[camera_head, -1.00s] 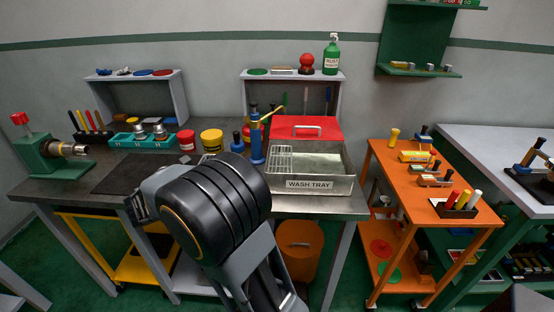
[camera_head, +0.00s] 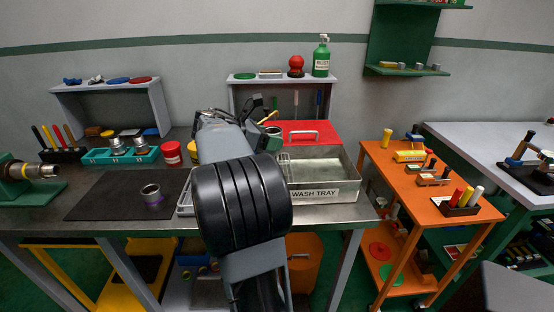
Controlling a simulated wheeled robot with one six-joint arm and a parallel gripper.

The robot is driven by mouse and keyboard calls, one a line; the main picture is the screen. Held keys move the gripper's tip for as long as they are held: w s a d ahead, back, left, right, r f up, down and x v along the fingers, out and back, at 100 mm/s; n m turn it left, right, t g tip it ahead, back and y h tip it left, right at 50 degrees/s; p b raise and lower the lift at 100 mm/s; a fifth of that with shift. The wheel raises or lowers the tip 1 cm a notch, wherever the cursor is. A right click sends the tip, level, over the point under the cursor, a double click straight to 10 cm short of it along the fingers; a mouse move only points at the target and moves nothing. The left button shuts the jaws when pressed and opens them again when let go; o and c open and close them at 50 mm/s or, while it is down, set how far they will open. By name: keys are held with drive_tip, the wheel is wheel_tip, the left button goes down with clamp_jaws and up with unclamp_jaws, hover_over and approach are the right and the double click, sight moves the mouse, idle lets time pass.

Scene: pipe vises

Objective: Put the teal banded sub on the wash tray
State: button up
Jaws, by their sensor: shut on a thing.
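The wash tray (camera_head: 325,194) is a metal basin with a label on its front and a red cover at its back, on the grey bench. My gripper (camera_head: 266,130) is over the tray's back left side, mostly seen past my own arm. It is shut on a small dark teal-grey piece (camera_head: 274,142), which looks like the teal banded sub; its band is not clear. I cannot tell whether the piece touches the tray. My arm hides the tray's left end.
A purple-banded metal sub (camera_head: 153,195) stands on the dark mat (camera_head: 100,200). A teal rack (camera_head: 97,157) with metal pieces and a red tin (camera_head: 171,154) stand behind it. An orange cart (camera_head: 382,160) is at the right. The tray's visible floor is bare.

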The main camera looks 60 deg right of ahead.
drive_tip(key=d+f, duration=0.1)
drive_tip(key=f, duration=0.1)
drive_tip(key=d+f, duration=0.2)
drive_tip(key=d+f+b, duration=0.1)
drive_tip(key=d+f, duration=0.1)
drive_tip(key=shift+w, duration=0.35)
drive_tip(key=shift+d+f+b, duration=0.1)
drive_tip(key=shift+f+b, duration=0.35)
drive_tip(key=shift+f, duration=1.1)
drive_tip(key=shift+f, duration=0.2)
drive_tip(key=o, duration=1.1)
